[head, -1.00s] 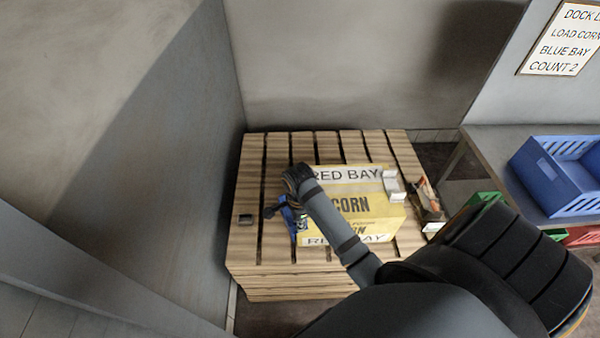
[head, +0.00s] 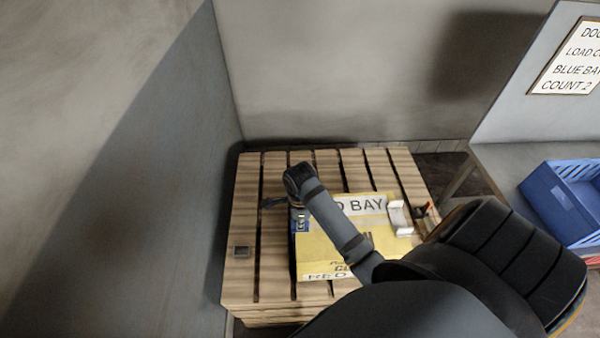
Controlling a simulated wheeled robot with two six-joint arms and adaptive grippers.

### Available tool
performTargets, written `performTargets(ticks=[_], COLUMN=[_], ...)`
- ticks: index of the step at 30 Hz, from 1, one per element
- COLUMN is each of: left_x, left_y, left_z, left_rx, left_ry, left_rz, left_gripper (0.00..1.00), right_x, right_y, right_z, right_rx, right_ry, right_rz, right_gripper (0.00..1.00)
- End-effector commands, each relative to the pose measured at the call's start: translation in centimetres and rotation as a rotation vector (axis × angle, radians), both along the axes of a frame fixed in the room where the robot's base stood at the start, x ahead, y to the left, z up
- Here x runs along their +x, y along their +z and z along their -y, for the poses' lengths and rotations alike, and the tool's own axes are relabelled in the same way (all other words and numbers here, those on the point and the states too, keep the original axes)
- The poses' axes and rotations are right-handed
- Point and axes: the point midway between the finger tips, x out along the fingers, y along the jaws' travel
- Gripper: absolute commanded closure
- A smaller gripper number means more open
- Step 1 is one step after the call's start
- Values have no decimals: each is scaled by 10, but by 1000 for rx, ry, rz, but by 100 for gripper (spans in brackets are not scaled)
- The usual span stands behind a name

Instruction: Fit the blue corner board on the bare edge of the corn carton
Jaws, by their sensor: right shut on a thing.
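The yellow corn carton (head: 312,258) lies on the wooden pallet, with white "RED BAY" labels on it. The blue corner board (head: 301,222) shows as a small blue patch at the carton's left edge; my right arm hides much of it, and I cannot tell whether it touches the carton. My right gripper (head: 290,203) is over that left edge, shut on the blue corner board, its fingers mostly hidden. A white corner piece (head: 400,216) sits at the carton's right edge. My left gripper is not in view.
The slatted pallet (head: 262,215) has free room left of and behind the carton, with a small dark square (head: 241,251) on it. Grey walls stand left and behind. A blue crate (head: 556,205) is on a table at right, below a sign (head: 568,68).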

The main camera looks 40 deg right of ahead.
Motion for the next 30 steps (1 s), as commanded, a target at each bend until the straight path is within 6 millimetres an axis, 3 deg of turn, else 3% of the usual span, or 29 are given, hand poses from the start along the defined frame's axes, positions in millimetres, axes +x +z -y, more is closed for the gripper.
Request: performTargets(ticks=[5, 14, 21, 30], left_x=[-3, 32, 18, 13], left_y=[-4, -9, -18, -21], left_z=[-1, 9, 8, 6], left_rx=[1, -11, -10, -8], left_ry=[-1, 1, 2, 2], left_rz=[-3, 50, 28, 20], left_gripper=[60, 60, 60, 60], right_x=[0, 0, -1, -3], right_y=[-14, -50, -77, -93], right_z=[0, 0, 1, 5], right_rx=[0, 2, 0, 0], right_ry=[0, 0, 0, 1], right_rz=[-2, -3, -1, -1], right_gripper=[100, 100, 100, 100])
